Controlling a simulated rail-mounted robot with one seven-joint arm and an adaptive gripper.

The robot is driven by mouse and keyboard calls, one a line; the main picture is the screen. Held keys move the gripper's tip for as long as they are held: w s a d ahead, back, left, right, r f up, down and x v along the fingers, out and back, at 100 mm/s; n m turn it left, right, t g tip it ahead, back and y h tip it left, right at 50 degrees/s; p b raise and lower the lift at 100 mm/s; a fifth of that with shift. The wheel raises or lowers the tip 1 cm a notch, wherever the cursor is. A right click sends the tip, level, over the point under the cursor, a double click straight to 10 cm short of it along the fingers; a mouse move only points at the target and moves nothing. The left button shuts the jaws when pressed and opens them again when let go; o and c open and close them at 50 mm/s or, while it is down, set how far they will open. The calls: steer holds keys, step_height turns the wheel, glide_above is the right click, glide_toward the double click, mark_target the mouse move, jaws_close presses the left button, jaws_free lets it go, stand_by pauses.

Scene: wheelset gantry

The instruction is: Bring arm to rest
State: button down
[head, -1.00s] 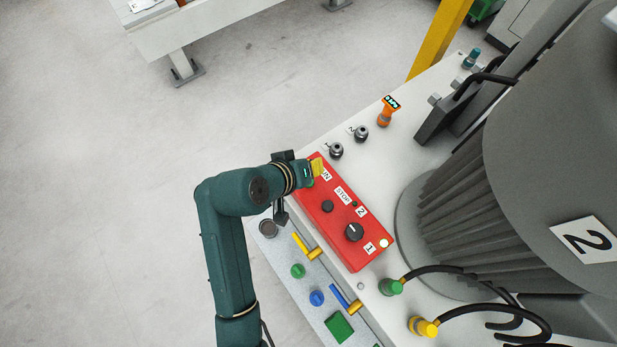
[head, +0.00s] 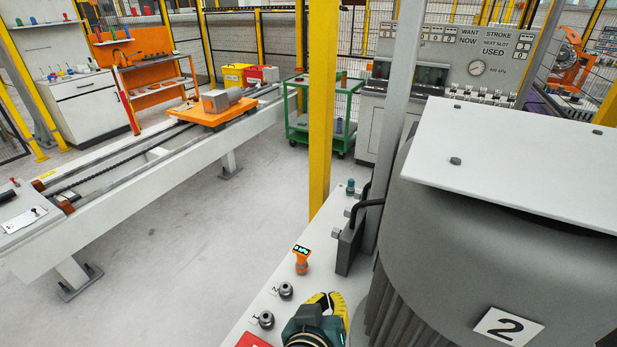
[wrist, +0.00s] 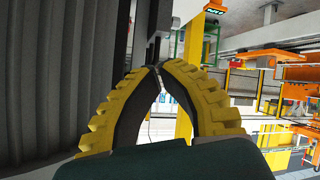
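My gripper (head: 326,300) shows at the bottom of the head view, its yellow fingers above the white bench top, left of the big grey ribbed machine (head: 450,230) marked 2. In the wrist view the two yellow, black-lined fingers (wrist: 154,69) curve inward and meet at their tips. Only background shows through the gap between them, so it holds nothing. The dark teal wrist is just behind the fingers; the rest of my arm is below the head picture. The grey ribbed wall of the machine (wrist: 50,80) stands close on the left in the wrist view.
On the bench stand two numbered dark knobs (head: 266,320), an orange device (head: 301,258) with a display, and a dark bracket (head: 348,245). A red box (head: 252,341) barely shows. A yellow post (head: 322,100) rises behind. Open floor (head: 190,250) lies left, beside a rail with an orange cart (head: 212,110).

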steer(key=s+d+r+m+t, duration=0.2)
steer(key=d+r+t, duration=0.3)
steer(key=r, duration=0.7)
steer(key=s+r+t+y, duration=0.2)
steer(key=s+r+t, duration=0.35)
steer(key=r, duration=0.75)
step_height(320, 180, up, 33)
steer(key=s+a+y+p, duration=0.1)
steer(key=s+p, duration=0.1)
steer(key=p, duration=2.9)
steer(key=shift+a+n, duration=0.3)
steer(key=shift+n, duration=0.1)
